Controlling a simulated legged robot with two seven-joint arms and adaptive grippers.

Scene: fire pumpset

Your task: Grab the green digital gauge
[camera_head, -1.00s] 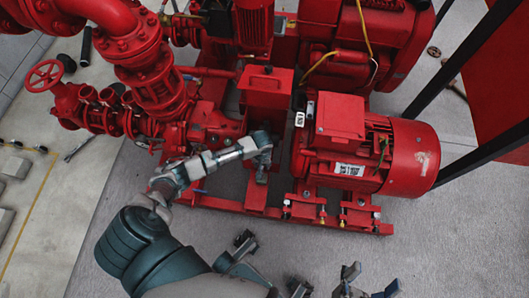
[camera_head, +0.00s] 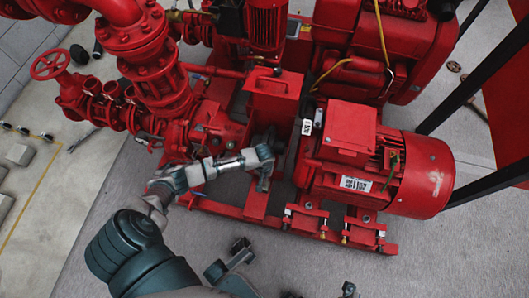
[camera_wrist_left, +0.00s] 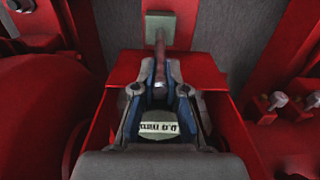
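The gauge (camera_wrist_left: 157,131) shows in the left wrist view as a dark disc with a pale display, between the fingers near the palm; its green colour is hard to make out. My left gripper (camera_wrist_left: 160,78) is closed in around it, with blue-grey pads on both sides. A brownish stem (camera_wrist_left: 160,58) runs from the fingertips to a grey-green block (camera_wrist_left: 160,25). In the head view my left gripper (camera_head: 268,148) is in front of the red box, left of the motor, and the gauge is too small or hidden to tell.
The red box (camera_head: 272,95) stands just behind the gripper. The red motor (camera_head: 375,170) is close on its right, and red pipes and valves (camera_head: 150,70) are on the left. Grey parts, probably mine, show at the bottom edge. The grey floor in front is clear.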

